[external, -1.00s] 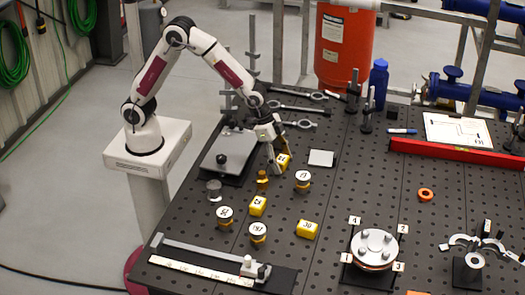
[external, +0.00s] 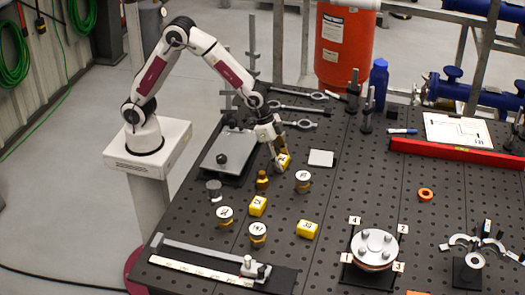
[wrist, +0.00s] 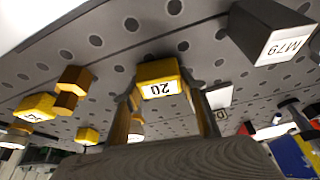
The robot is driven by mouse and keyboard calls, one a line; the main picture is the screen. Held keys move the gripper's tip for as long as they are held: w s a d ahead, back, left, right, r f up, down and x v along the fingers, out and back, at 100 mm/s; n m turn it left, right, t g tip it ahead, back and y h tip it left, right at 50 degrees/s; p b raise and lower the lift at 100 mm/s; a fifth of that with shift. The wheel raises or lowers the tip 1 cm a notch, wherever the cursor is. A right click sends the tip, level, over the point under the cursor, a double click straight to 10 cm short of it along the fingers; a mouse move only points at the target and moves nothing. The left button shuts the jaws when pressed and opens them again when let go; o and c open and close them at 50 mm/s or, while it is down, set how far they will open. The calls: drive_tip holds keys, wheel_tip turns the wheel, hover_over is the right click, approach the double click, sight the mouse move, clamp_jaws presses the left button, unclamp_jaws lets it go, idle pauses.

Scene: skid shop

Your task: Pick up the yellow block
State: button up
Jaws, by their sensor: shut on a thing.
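A yellow block (external: 284,162) sits under my gripper on the black perforated table; the wrist view shows it labelled 20 (wrist: 160,84). My gripper (external: 279,158) points down with its fingers shut on the block, one on each side in the wrist view (wrist: 165,102). The block seems at table height; I cannot tell whether it touches the table. Two other yellow blocks stand nearer the front: one (external: 258,206) left of centre and one (external: 307,229) to its right.
A pale square plate (external: 321,158) lies right of the block. A dark-framed plate (external: 222,153) is to the left.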

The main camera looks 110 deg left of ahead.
sight(283, 157)
drive_tip(key=shift+r, duration=0.15)
drive_tip(key=shift+r, duration=4.9)
drive_tip(key=shift+a, duration=0.1)
drive_tip(key=shift+a+f, duration=0.35)
drive_tip(key=shift+f, duration=0.25)
drive_tip(key=w+a+r+n, duration=0.1)
drive_tip(key=w+a+r, duration=0.1)
drive_tip(key=w+a, duration=0.5)
drive_tip(key=w, duration=0.4)
drive_tip(key=shift+r+n+y, duration=0.3)
drive_tip(key=shift+r, duration=0.05)
drive_tip(key=shift+f, duration=0.15)
